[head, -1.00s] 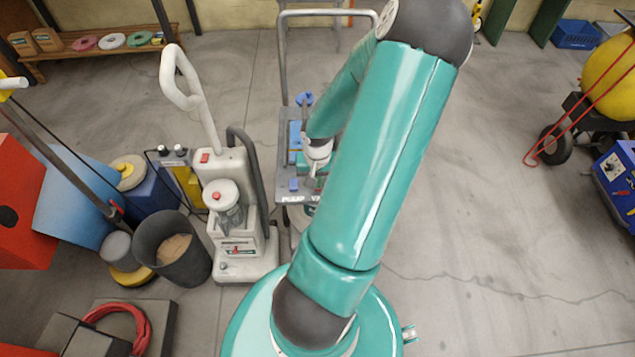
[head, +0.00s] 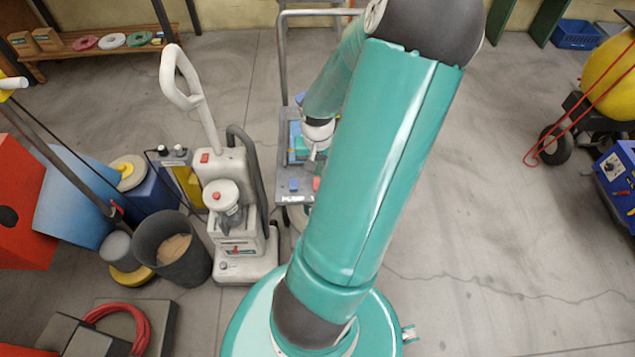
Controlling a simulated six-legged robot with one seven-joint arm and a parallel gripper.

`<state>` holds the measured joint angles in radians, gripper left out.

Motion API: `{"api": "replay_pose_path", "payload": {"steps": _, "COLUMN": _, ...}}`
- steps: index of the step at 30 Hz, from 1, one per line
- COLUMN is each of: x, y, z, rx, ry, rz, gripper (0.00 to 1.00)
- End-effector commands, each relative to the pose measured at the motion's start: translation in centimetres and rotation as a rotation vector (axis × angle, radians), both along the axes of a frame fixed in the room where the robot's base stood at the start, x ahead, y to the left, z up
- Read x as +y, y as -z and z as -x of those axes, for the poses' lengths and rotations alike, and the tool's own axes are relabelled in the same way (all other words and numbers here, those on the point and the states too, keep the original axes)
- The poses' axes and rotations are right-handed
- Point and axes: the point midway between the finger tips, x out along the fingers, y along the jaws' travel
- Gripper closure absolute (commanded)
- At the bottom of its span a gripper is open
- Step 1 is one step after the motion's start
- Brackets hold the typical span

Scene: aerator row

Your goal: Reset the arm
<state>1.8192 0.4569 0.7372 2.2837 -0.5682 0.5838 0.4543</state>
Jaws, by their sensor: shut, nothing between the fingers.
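My teal arm crosses the middle of the head view, from its round base at the bottom up to a dark elbow at the top, then folds back down. Its white wrist and my gripper (head: 312,158) hang over the grey cart. My gripper is small in this view and partly hidden behind my upper arm. It looks shut, and I see nothing held in it.
The grey cart (head: 286,184) carries blue and red items. A white upright floor machine (head: 228,190) stands close on its left, beside a dark bin (head: 172,255). A yellow tank machine (head: 608,75) is at far right. The floor right of my arm is clear.

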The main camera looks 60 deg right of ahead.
Motion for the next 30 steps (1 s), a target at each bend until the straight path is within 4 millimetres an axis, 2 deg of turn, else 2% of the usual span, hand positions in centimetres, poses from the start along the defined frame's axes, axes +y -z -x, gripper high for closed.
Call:
{"api": "replay_pose_path", "payload": {"steps": 4, "x": 0.0, "y": -0.5, "z": 0.0, "rx": -0.001, "ry": 0.001, "rz": 0.0, "gripper": 1.0}}
{"api": "replay_pose_path", "payload": {"steps": 22, "x": 0.1, "y": -0.6, "z": -0.1, "rx": 0.001, "ry": -0.004, "rz": 0.002, "gripper": 1.0}}
{"api": "replay_pose_path", "payload": {"steps": 26, "x": 0.7, "y": -1.4, "z": -1.1, "rx": 0.024, "ry": -0.046, "rz": 0.02, "gripper": 1.0}}
{"api": "replay_pose_path", "payload": {"steps": 30, "x": 2.3, "y": -3.6, "z": -3.2, "rx": 0.069, "ry": -0.136, "rz": 0.065, "gripper": 1.0}}
